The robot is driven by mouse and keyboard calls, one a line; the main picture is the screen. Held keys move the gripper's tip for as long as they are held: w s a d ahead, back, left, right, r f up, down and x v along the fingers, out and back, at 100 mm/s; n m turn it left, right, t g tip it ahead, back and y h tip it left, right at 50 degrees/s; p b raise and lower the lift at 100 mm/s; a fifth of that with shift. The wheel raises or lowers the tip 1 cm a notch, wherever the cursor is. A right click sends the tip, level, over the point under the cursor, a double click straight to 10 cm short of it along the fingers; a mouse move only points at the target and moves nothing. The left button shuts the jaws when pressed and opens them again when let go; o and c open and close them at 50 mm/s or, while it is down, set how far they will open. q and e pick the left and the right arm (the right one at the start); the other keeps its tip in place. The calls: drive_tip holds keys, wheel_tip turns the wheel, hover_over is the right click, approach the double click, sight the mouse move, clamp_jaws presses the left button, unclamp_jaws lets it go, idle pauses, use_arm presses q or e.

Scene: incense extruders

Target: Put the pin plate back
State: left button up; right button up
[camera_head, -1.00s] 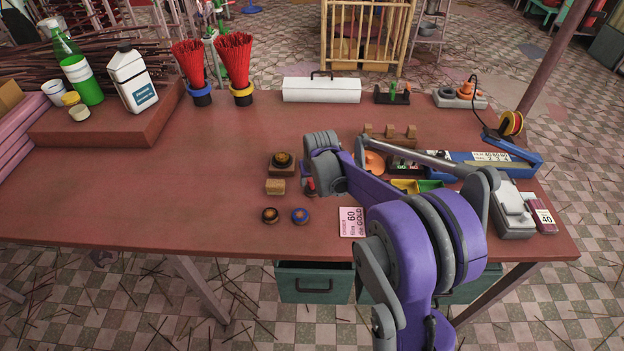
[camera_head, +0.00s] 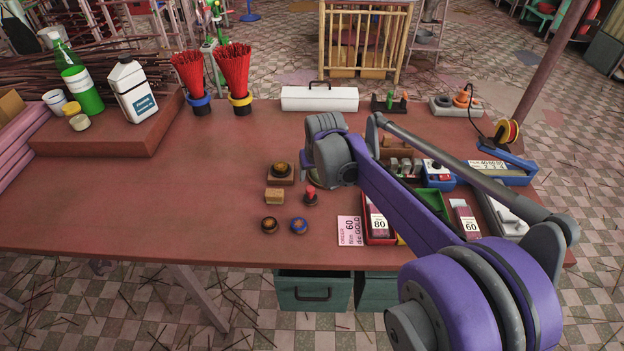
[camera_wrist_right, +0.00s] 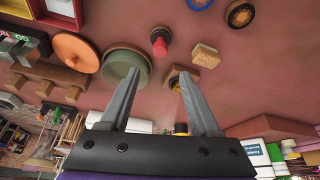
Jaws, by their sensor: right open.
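I cannot tell for sure which piece is the pin plate. Two small round pieces lie at the table's front: one dark with an orange ring (camera_head: 270,225), one blue (camera_head: 299,226). Behind them are a wooden block (camera_head: 275,196), a red-knobbed piece (camera_head: 311,196) and a square wooden base (camera_head: 281,178) bearing a dark round piece (camera_head: 281,169). My right gripper (camera_wrist_right: 162,73) is open and empty, pointing down above the table. In the wrist view its fingers pass in front of a dark green round dish (camera_wrist_right: 123,66) and the wooden base. The left gripper is out of view.
An orange disc (camera_wrist_right: 77,52) and a wooden rack (camera_wrist_right: 47,78) lie beside the green dish. Red (camera_head: 378,240) and green (camera_head: 434,200) trays, boxes and a pink card (camera_head: 349,230) crowd the right. The table's left middle is clear.

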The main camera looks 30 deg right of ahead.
drive_tip(key=s+a+f+n, duration=0.1)
drive_tip(key=s+a, duration=0.3)
drive_tip(key=s, duration=0.4)
drive_tip(key=s+a+f+n+t, duration=0.1)
drive_tip(key=s+a+f, duration=0.1)
drive_tip(key=s+a, duration=0.3)
drive_tip(key=s+a+f+n+y, duration=0.1)
drive_tip(key=s+a, duration=0.4)
drive_tip(key=s, duration=0.6)
drive_tip(key=shift+f, duration=0.65)
